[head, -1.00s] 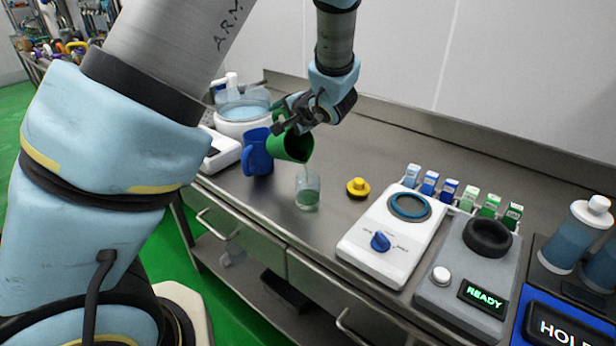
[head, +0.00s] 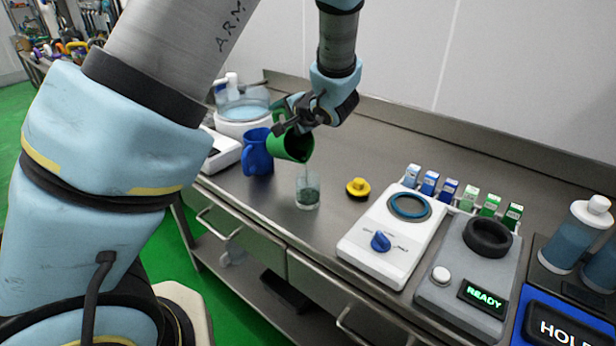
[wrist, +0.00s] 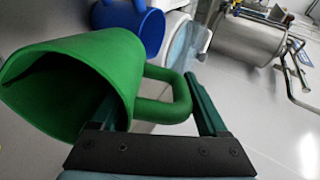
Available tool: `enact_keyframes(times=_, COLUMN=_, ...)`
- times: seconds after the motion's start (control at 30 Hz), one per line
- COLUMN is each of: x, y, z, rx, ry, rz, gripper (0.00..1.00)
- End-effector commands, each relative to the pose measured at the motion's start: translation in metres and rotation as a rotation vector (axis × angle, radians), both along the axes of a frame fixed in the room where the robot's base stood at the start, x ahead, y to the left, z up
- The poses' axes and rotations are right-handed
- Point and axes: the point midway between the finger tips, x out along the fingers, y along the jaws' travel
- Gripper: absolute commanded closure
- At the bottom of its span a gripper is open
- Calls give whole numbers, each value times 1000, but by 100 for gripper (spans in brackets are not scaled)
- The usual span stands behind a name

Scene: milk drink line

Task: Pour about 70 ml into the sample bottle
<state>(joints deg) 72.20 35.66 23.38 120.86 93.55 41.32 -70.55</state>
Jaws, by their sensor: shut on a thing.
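A green jug (head: 291,147) is tilted, with its mouth toward a small clear open container (head: 307,190), which seems to be the sample bottle. The container stands upright on the steel bench, just below the jug's lip, with some contents low inside. A faint thin line shows between the lip and the container; I cannot tell clearly if liquid is flowing. My gripper (head: 287,123) is shut on the jug's handle. In the wrist view my gripper's fingers (wrist: 158,108) flank the handle of the green jug (wrist: 85,75); the jug's inside looks dark and its liquid is not visible.
A blue jug (head: 258,152) stands close left of the green one. A yellow cap-like piece (head: 358,187) lies right of the container. A white device with a dial (head: 372,255), a grey READY device (head: 440,300) and several small cartons (head: 450,190) are farther right.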

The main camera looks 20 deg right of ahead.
Motion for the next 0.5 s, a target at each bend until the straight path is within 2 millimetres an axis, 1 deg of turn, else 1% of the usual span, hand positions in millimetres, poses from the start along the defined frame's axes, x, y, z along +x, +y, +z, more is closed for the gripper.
enact_keyframes(times=0.33, x=2, y=1, z=0, rx=-4, ry=11, rz=2, gripper=100)
enact_keyframes(times=0.5, x=15, y=7, z=-17, rx=-50, ry=200, rz=8, gripper=100)
